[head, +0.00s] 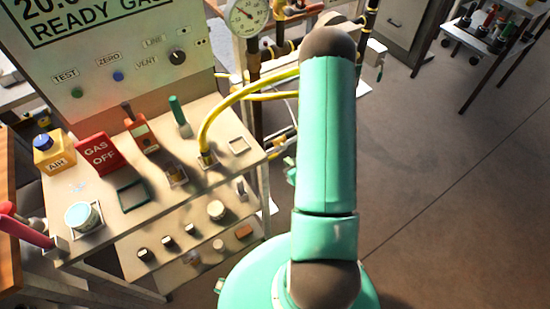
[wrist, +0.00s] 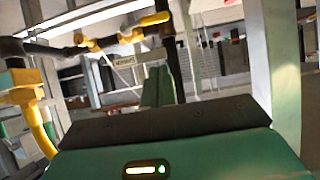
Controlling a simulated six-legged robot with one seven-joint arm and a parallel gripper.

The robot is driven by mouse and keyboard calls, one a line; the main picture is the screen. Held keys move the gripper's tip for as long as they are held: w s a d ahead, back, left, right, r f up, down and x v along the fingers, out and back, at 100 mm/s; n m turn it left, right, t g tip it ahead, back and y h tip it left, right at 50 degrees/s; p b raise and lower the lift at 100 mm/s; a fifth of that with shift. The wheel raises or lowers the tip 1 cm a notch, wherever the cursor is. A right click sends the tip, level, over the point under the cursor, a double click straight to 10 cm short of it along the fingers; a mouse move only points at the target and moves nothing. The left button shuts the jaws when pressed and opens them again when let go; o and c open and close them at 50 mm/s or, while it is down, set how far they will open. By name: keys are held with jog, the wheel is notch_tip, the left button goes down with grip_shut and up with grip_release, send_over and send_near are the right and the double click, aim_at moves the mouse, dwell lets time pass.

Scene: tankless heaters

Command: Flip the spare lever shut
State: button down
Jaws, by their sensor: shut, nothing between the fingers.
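In the wrist view a lever with a yellow grip (wrist: 155,18) sits on a dark pipe at the top middle. A second yellow fitting (wrist: 82,41) is to its left. A small pale tag (wrist: 125,62) hangs below them; its lettering is too blurred to read, so I cannot tell which part is the spare lever. My gripper (wrist: 158,72) shows as green fingers close together, shut and empty, below the yellow-grip lever and apart from it in the picture. In the head view my arm hides the gripper and part of the pipework.
In the head view a panel bench (head: 120,225) stands left, with a red GAS OFF block (head: 97,152), a yellow AIR block (head: 54,152) and a yellow hose (head: 225,105). A round gauge (head: 248,16) is behind. A cart (head: 490,35) stands far right; the floor between is clear.

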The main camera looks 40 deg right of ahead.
jog(key=shift+f, duration=0.15)
send_over(276, 154)
jog(key=s+a, duration=0.3)
jog(key=s, duration=0.1)
notch_tip(276, 154, down, 5)
jog(key=shift+w+d+f, duration=0.1)
jog(key=shift+w+f, duration=0.1)
jog(key=shift+f, duration=0.4)
jog(key=shift+w+d+f, duration=0.1)
jog(key=shift+w+f, duration=0.15)
jog(key=shift+f, duration=0.4)
jog(key=shift+w+d+f, duration=0.1)
jog(key=shift+w+f, duration=0.1)
jog(key=shift+f, duration=0.4)
